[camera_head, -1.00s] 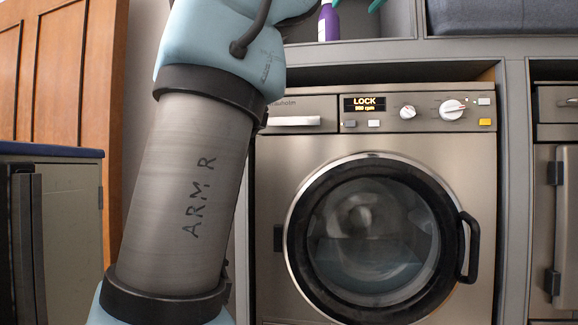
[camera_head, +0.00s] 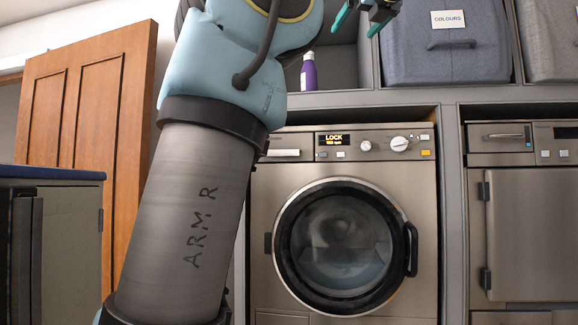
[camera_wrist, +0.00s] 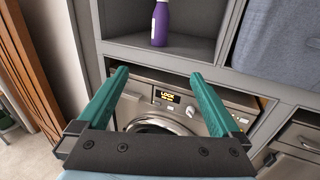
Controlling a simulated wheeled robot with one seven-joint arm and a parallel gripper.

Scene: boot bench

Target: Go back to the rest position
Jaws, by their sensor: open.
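My gripper (camera_wrist: 161,93) has two green fingers spread wide apart with nothing between them in the wrist view. In the head view only part of my gripper (camera_head: 358,16) shows at the top edge, in front of the shelf area. My arm, marked "ARM R", rises across the left half of the head view. Behind it stands a steel washing machine (camera_head: 432,170) with its round door (camera_head: 341,248) shut and its display (camera_head: 333,139) reading "LOCK". The washing machine also shows below and between the fingers in the wrist view (camera_wrist: 205,118).
A purple bottle (camera_head: 309,72) stands in an open cubby above the washer. Grey fabric bins, one labelled "COLOURS" (camera_head: 447,45), sit to its right. Another steel appliance (camera_head: 525,230) is at the right. A wooden door (camera_head: 90,120) and a dark-topped cabinet (camera_head: 70,240) are at the left.

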